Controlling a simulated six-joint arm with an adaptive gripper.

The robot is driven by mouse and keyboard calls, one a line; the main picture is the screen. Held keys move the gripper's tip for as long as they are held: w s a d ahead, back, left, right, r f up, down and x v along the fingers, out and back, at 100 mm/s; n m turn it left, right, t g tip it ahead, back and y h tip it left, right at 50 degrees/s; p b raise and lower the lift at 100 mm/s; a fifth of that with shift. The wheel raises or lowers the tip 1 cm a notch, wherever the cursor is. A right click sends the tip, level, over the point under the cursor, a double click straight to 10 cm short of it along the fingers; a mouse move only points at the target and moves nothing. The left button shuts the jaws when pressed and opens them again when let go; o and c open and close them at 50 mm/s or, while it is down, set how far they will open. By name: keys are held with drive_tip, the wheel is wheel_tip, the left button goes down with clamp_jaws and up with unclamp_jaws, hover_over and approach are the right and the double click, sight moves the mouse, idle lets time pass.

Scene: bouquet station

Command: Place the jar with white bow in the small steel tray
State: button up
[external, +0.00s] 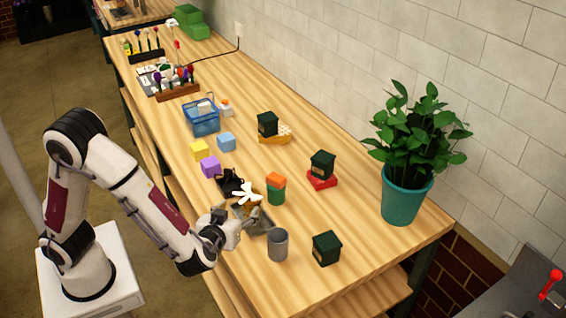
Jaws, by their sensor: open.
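A white bow-like shape (247,194) shows near the front edge of the table, just beyond my gripper. The jar body under it is mostly hidden, so I cannot tell its full outline. A grey metal tray (262,226) lies right beside my gripper, partly covered by it. My gripper (242,215) is low over the table's front edge, open, close to the bow and the tray. I cannot tell whether its fingers touch the jar.
A grey cup (277,244) stands right of the tray. A green cylinder with an orange block (276,182), a black object (231,180), and purple (210,166), yellow (200,150) and blue (226,142) blocks are nearby. Dark green boxes (326,248) and a potted plant (406,195) stand right.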

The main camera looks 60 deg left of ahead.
drive_tip(key=shift+s+d, duration=0.1)
idle(0.6)
drive_tip(key=w+d+r+t+h, duration=0.2)
drive_tip(key=w+r+h, duration=0.2)
drive_tip(key=w, duration=0.1)
wheel_tip(320, 180, up, 10)
drive_tip(key=s+d+m+h, duration=0.25)
drive_tip(key=m+h, duration=0.35)
drive_tip(key=h, duration=0.3)
drive_tip(key=s+a+f+m+g+y, duration=0.1)
drive_tip(key=s+a+f+g, duration=0.2)
drive_tip(key=s+a, duration=0.5)
drive_tip(key=s+a+f+m+g+y, duration=0.2)
drive_tip(key=s+a, duration=0.6)
drive_tip(key=s, duration=0.8)
wheel_tip(320, 180, down, 2)
drive_tip(key=shift+s+a+f+g, duration=0.15)
drive_tip(key=shift+s+g, duration=0.05)
drive_tip(key=shift+g, duration=0.3)
